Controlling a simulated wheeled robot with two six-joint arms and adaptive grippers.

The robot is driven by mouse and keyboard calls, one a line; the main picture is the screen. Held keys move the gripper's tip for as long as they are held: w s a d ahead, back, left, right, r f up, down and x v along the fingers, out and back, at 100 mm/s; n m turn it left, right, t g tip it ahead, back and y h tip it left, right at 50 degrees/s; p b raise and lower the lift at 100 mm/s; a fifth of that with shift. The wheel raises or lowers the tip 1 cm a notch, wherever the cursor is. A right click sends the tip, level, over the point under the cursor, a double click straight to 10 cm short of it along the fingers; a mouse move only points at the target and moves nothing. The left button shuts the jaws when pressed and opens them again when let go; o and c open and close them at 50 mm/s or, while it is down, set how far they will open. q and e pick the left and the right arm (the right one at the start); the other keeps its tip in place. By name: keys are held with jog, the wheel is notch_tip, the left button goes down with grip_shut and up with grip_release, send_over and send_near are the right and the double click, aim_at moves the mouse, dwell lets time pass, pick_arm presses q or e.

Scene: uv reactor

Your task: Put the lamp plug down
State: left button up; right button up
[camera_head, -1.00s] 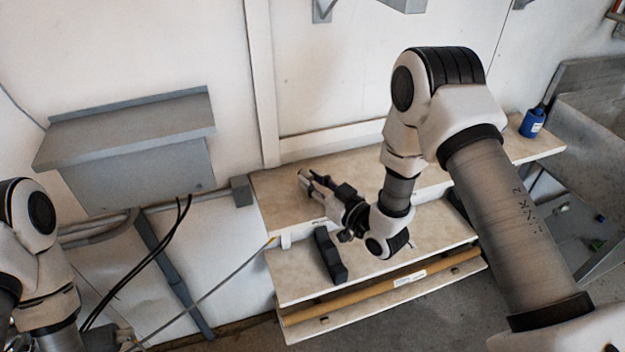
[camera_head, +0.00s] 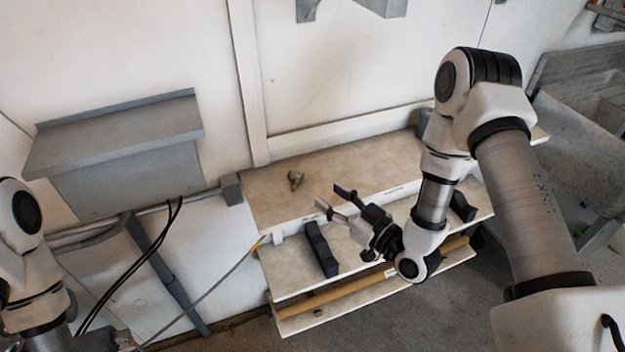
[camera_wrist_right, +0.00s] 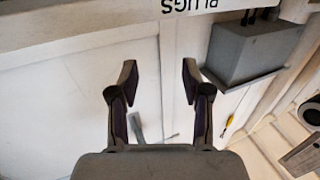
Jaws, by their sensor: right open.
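The lamp plug (camera_head: 295,180), a small brass-and-grey piece, lies on the top shelf (camera_head: 350,160) near its left part. My right gripper (camera_head: 333,197) is open and empty, apart from the plug and to its right, near the shelf's front edge. In the right wrist view its two fingers (camera_wrist_right: 158,78) are spread with nothing between them. The plug cannot be made out in that view. My left arm shows at the left edge of the head view, but its fingertips are not seen.
A lower shelf (camera_head: 290,282) carries dark blocks (camera_head: 321,250), with a wooden rod beneath. A grey sloped box (camera_head: 115,135) is on the wall at left, and a metal sink (camera_head: 580,125) at right. The right wrist view shows an upside-down PLUGS label (camera_wrist_right: 188,5).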

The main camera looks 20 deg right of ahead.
jog(key=s+f+m+g+h, duration=0.25)
jog(key=s+f+g, duration=0.6)
jog(key=f, duration=0.65)
jog(key=s+d+f+m+g+h, duration=0.1)
jog(key=s+f+g+h, duration=0.1)
jog(key=s, duration=0.7)
jog(key=s+d+f+m+g+h, duration=0.1)
jog(key=s+f+g+h, duration=0.2)
jog(key=s, duration=0.6)
notch_tip(320, 180, down, 3)
jog(key=g, duration=0.3)
jog(key=shift+d+r+m, duration=0.2)
jog(key=shift+d+m, duration=0.15)
jog(key=shift+d, duration=0.05)
